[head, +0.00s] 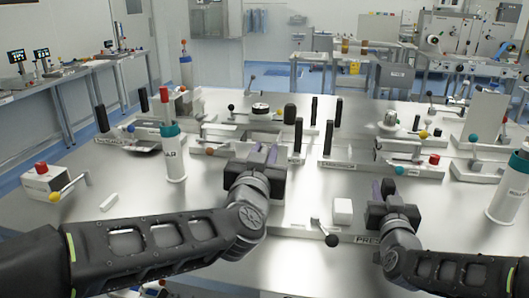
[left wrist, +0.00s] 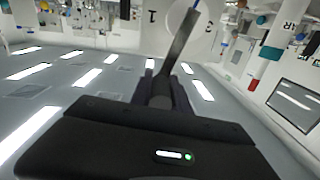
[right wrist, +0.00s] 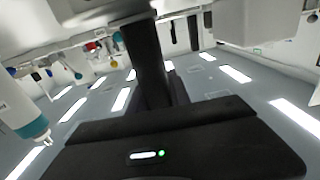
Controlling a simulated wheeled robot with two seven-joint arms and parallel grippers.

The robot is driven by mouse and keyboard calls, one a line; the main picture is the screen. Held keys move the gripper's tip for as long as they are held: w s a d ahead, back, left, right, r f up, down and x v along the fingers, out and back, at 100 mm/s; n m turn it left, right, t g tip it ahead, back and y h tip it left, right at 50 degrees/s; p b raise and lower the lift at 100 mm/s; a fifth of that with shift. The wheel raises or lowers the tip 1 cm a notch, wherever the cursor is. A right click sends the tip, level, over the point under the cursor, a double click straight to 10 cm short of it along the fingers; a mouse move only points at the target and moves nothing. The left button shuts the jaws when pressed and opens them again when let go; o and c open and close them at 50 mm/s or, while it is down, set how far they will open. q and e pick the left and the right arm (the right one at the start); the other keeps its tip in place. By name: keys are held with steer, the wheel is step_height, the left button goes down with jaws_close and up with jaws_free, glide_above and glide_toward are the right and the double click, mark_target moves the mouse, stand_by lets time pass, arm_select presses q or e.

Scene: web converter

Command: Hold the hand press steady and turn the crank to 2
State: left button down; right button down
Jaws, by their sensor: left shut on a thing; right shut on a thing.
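The hand press is the low unit at the front of the table, with a label that starts "PRE" (head: 367,239), partly hidden by my arms. My left gripper (head: 265,154) is shut on a grey bar, the crank (left wrist: 182,42), which rises from between its fingers in the left wrist view. Behind it is a white round face with a 1 (left wrist: 152,17) and a 3 (left wrist: 209,27); no 2 is visible. My right gripper (head: 382,190) is shut on a black upright handle (right wrist: 143,45) of the press. The fingertips are partly hidden in both wrist views.
A small lever with a black ball (head: 331,240) and a white block (head: 343,211) stand between my arms. A white bottle with a teal collar (head: 174,155) stands left, another (head: 511,190) at the right edge. Several labelled units with black posts fill the table's back.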

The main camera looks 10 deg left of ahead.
arm_select(q)
steer(key=shift+d+f+m, duration=0.15)
steer(key=shift+f+m, duration=0.05)
steer(key=shift+m, duration=0.1)
